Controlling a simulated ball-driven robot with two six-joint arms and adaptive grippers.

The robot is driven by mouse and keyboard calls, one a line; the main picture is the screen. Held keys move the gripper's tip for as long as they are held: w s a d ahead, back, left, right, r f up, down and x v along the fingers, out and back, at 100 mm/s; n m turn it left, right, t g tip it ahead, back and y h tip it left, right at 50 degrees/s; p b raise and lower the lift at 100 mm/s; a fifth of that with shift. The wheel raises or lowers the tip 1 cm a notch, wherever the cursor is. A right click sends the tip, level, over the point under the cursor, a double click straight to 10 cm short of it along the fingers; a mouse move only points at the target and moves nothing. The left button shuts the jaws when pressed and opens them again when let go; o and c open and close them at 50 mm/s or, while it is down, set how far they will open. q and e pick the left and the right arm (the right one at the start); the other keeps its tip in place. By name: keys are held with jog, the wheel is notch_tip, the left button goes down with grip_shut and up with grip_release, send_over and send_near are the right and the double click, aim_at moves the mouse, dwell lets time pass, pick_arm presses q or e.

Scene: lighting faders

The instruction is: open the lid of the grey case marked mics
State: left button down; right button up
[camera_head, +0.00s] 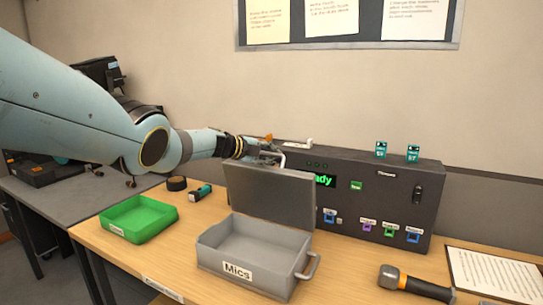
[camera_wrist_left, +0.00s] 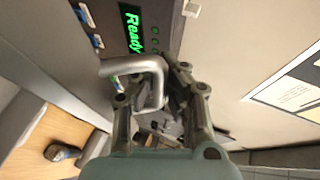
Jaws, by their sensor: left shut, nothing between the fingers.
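The grey case marked Mics (camera_head: 243,272) stands on the wooden table. Its lid (camera_head: 270,192) is raised, standing nearly upright at the back of the case, and the tray inside looks empty. A bent metal handle shows at the lid's top edge; it also shows large in the left wrist view (camera_wrist_left: 133,67). My left gripper (camera_head: 270,150) is at the lid's top edge, partly hidden behind it. In the left wrist view its fingers (camera_wrist_left: 168,85) are closed beside the handle with nothing between them. My right gripper is in neither view.
A dark console (camera_head: 405,180) with a green display stands close behind the lid. A green tray (camera_head: 138,217), tape roll (camera_head: 176,183) and small teal device (camera_head: 200,194) lie left. A dark tool with an orange band (camera_head: 415,285) and a paper sheet (camera_head: 495,275) lie right.

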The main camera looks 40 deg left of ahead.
pick_arm(q)
jog(key=c, duration=1.6)
grip_release()
jog(key=shift+d+r, duration=0.1)
jog(key=shift+r, duration=0.1)
jog(key=shift+c, duration=0.2)
jog(key=shift+f, duration=0.1)
jog(key=shift+s, duration=0.15)
jog(key=shift+s+a, duration=0.4)
jog(key=shift+s, duration=0.15)
jog(key=v, duration=1)
jog(key=shift+s+d+r, duration=0.25)
jog(key=shift+r, duration=0.15)
